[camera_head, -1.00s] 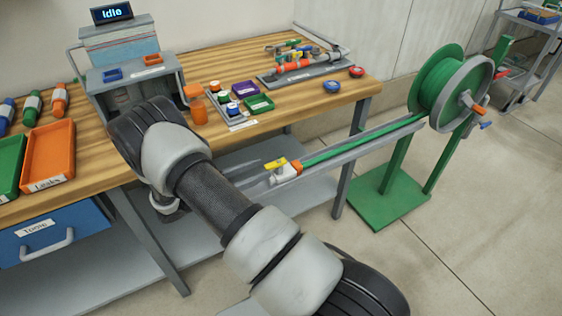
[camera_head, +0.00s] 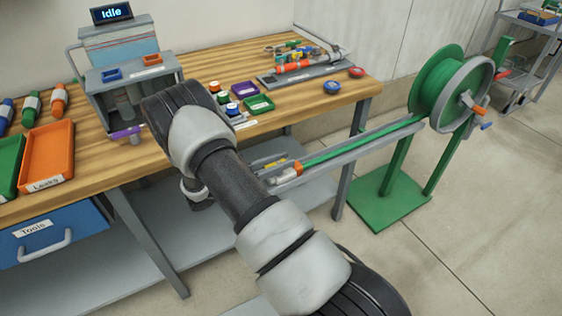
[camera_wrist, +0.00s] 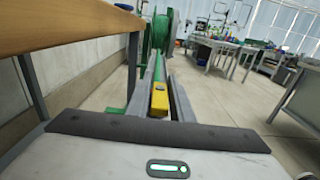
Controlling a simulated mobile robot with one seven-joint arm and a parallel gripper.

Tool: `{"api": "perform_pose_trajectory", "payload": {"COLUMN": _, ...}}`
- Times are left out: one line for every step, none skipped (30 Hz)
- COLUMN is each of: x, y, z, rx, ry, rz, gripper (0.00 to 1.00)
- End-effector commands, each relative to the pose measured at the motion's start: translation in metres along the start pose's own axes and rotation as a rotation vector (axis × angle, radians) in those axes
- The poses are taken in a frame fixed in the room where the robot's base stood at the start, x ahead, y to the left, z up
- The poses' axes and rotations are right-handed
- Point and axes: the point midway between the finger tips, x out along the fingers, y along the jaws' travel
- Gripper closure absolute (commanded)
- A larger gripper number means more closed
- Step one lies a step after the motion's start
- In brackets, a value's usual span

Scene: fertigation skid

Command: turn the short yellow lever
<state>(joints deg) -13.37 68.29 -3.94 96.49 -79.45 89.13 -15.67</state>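The short yellow lever (camera_head: 277,164) sits on the valve at the near end of the green hose. In the wrist view the yellow lever (camera_wrist: 160,98) lies straight ahead, between my two grey fingers. My gripper (camera_head: 272,165) has one finger on each side of the lever, and it also shows in the wrist view (camera_wrist: 161,105). The fingers look apart, with narrow gaps beside the lever; contact is not clear. My arm hides part of the valve in the head view.
A grey rail (camera_head: 350,153) carries the green hose to a green reel (camera_head: 440,95) at right. The wooden bench (camera_head: 320,100) is close on the left in the wrist view. A purple lever (camera_head: 125,132) is on the dosing unit.

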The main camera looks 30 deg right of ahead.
Motion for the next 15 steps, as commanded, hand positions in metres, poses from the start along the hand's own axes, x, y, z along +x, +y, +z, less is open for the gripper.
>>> {"api": "perform_pose_trajectory", "payload": {"x": -0.0001, "y": 0.0, "z": 0.0, "rx": 0.0, "ry": 0.0, "rz": 0.0, "gripper": 0.99}}
{"api": "perform_pose_trajectory", "payload": {"x": -0.0001, "y": 0.0, "z": 0.0, "rx": 0.0, "ry": 0.0, "rz": 0.0, "gripper": 1.0}}
{"api": "perform_pose_trajectory", "payload": {"x": -0.0001, "y": 0.0, "z": 0.0, "rx": 0.0, "ry": 0.0, "rz": 0.0, "gripper": 1.0}}
{"api": "perform_pose_trajectory", "payload": {"x": -0.0001, "y": 0.0, "z": 0.0001, "rx": 0.0, "ry": 0.0, "rz": 0.0, "gripper": 1.0}}
{"api": "perform_pose_trajectory", "payload": {"x": -0.0002, "y": -0.0001, "z": 0.0001, "rx": 0.0, "ry": 0.0, "rz": 0.001, "gripper": 1.0}}
{"api": "perform_pose_trajectory", "payload": {"x": -0.0002, "y": -0.0001, "z": 0.0003, "rx": 0.0, "ry": 0.0, "rz": 0.004, "gripper": 1.0}}
{"api": "perform_pose_trajectory", "payload": {"x": -0.0002, "y": -0.0001, "z": 0.0005, "rx": -0.001, "ry": 0.0, "rz": 0.007, "gripper": 1.0}}
{"api": "perform_pose_trajectory", "payload": {"x": -0.0002, "y": -0.0002, "z": 0.0007, "rx": -0.001, "ry": -0.001, "rz": 0.011, "gripper": 1.0}}
{"api": "perform_pose_trajectory", "payload": {"x": -0.0002, "y": -0.0001, "z": 0.001, "rx": -0.001, "ry": 0.0, "rz": 0.019, "gripper": 1.0}}
{"api": "perform_pose_trajectory", "payload": {"x": -0.0001, "y": -0.0001, "z": 0.0011, "rx": -0.001, "ry": 0.0, "rz": 0.026, "gripper": 1.0}}
{"api": "perform_pose_trajectory", "payload": {"x": -0.0001, "y": -0.0001, "z": 0.0014, "rx": -0.001, "ry": 0.0, "rz": 0.036, "gripper": 1.0}}
{"api": "perform_pose_trajectory", "payload": {"x": -0.0003, "y": 0.0, "z": 0.0018, "rx": -0.002, "ry": -0.001, "rz": 0.052, "gripper": 1.0}}
{"api": "perform_pose_trajectory", "payload": {"x": -0.0007, "y": 0.0001, "z": 0.0021, "rx": -0.003, "ry": -0.001, "rz": 0.065, "gripper": 1.0}}
{"api": "perform_pose_trajectory", "payload": {"x": -0.001, "y": 0.0002, "z": 0.0022, "rx": -0.003, "ry": -0.001, "rz": 0.08, "gripper": 1.0}}
{"api": "perform_pose_trajectory", "payload": {"x": -0.0007, "y": 0.0002, "z": 0.0026, "rx": -0.004, "ry": -0.002, "rz": 0.103, "gripper": 1.0}}
